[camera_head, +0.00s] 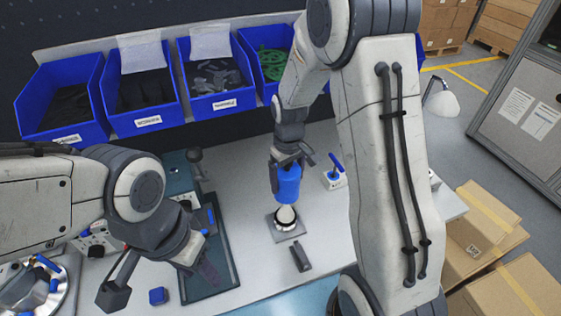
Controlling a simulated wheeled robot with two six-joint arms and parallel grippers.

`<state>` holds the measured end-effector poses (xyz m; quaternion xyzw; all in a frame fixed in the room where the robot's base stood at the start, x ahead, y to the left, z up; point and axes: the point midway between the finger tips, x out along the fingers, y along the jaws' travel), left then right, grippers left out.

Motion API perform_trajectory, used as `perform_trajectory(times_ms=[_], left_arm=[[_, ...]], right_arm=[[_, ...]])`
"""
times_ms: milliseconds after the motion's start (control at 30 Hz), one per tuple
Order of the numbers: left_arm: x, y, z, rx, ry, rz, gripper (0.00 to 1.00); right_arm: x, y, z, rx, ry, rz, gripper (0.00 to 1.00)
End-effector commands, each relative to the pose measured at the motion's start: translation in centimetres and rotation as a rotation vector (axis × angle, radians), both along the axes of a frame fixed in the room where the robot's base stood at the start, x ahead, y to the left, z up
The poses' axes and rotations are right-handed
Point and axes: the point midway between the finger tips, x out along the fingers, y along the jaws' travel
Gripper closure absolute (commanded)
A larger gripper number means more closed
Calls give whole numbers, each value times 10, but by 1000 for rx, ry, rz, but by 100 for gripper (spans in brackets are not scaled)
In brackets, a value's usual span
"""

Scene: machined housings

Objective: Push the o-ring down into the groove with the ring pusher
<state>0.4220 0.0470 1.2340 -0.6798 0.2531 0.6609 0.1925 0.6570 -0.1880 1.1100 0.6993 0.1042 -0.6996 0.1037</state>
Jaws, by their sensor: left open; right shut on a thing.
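My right gripper (290,160) is shut on the ring pusher (288,184), which shows as a blue upright cylinder. The pusher is directly over a machined housing (285,224) with a pale rounded top, on a grey square base on the bench. Its lower end meets or nearly meets the pale top; I cannot tell if they touch. The o-ring and its groove are too small or hidden to make out. My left gripper (160,279) is open and empty, with its fingers spread wide over the bench at the lower left.
Blue bins (149,122) with parts line the back. A dark tray (217,250) lies left of the housing. A dark block (301,257) lies in front of it, and a small blue block (158,296) near my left gripper. A white holder with a blue handle (335,172) stands behind right.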

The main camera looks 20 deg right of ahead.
Motion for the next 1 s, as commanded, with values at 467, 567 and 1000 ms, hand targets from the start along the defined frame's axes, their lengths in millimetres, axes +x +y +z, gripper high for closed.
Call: perform_trajectory(times_ms=[467,567,1000], left_arm=[[0,0,2,0,0,0,50],[0,0,-3,0,0,0,50],[0,0,-21,0,0,4,50]], right_arm=[[-2,-4,1,0,0,-12,74],[-2,-3,-6,0,1,-12,74],[-1,-2,-33,0,0,-9,74]])
